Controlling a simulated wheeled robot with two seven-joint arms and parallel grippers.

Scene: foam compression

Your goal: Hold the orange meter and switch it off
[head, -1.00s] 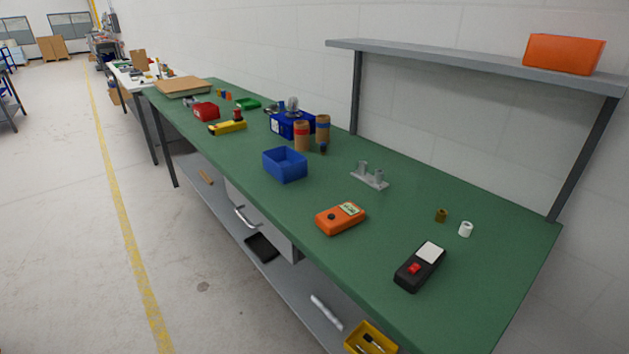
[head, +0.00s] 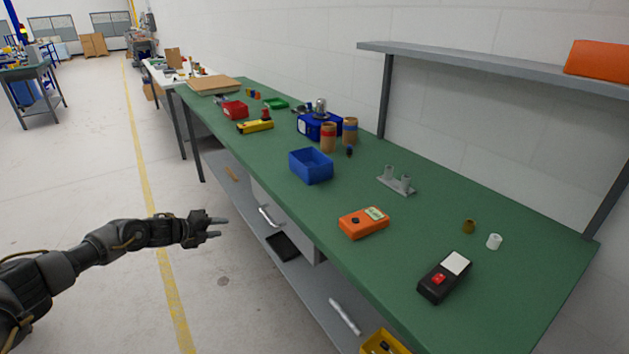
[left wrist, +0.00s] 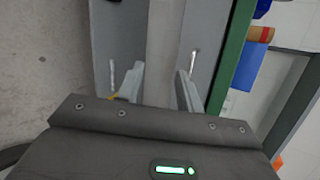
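The orange meter (head: 351,231) lies on the green bench top near its front edge, with a pale display and a dark knob on its face. My left gripper (head: 218,227) is in front of the bench, over the floor, well to the left of the meter. Its two fingers are apart with nothing between them, as the left wrist view (left wrist: 158,85) also shows. My right gripper is in neither view.
A black device with a red switch (head: 430,291) lies right of the meter on the bench (head: 500,215). A blue bin (head: 311,167) and a grey bracket (head: 397,183) stand behind it. A shelf (head: 500,66) overhangs the back. Bench room around the meter is clear.

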